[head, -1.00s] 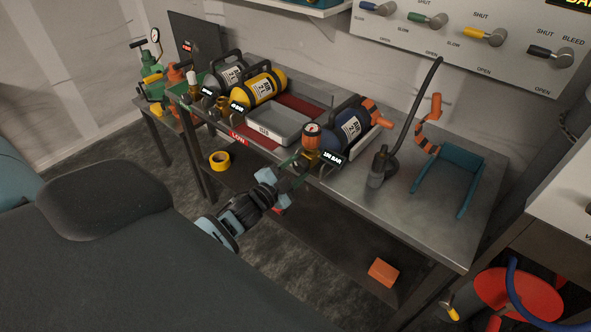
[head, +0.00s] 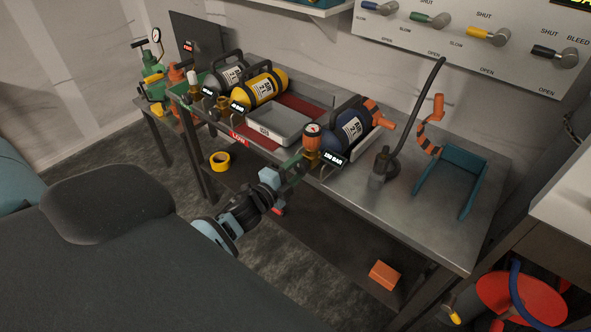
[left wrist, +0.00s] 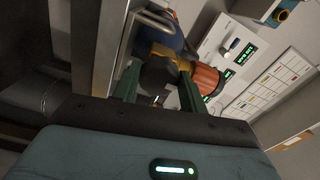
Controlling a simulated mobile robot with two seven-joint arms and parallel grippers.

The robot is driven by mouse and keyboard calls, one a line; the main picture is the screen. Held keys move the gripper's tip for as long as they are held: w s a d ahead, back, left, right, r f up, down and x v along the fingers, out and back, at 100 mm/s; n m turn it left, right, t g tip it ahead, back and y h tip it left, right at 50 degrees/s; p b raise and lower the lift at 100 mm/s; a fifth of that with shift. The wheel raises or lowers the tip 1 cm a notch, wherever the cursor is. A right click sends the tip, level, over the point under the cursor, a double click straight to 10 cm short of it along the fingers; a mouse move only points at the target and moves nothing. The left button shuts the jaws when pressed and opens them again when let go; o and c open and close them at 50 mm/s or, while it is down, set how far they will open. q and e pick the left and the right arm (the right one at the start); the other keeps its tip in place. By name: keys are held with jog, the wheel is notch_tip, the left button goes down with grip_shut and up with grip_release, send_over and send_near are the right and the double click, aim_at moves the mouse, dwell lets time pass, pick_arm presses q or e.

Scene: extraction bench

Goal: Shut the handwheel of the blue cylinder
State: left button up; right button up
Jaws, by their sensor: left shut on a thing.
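The blue cylinder (head: 352,129) lies on the metal bench, its valve end toward my left arm. A red-orange gauge (head: 312,131) and a small pressure display (head: 334,159) sit at that end. My left gripper (head: 292,167) reaches this valve end from the front. In the left wrist view, its two green fingers are closed on a dark round handwheel (left wrist: 158,76), with the brass valve body and the orange gauge (left wrist: 207,79) just behind. The handwheel is mostly hidden in the head view. My right gripper is not in view.
A yellow cylinder (head: 258,90) and a dark grey-green cylinder (head: 226,76) lie farther left. A grey tray (head: 280,124) sits between yellow and blue. A hose nozzle (head: 380,166) and a teal frame (head: 477,160) stand to the right. The bench's front right is clear.

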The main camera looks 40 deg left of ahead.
pick_arm(q)
jog(key=o, duration=1)
jog(key=shift+s, duration=0.45)
jog(key=s, duration=0.7)
jog(key=shift+a, duration=0.3)
jog(key=shift+w, duration=0.1)
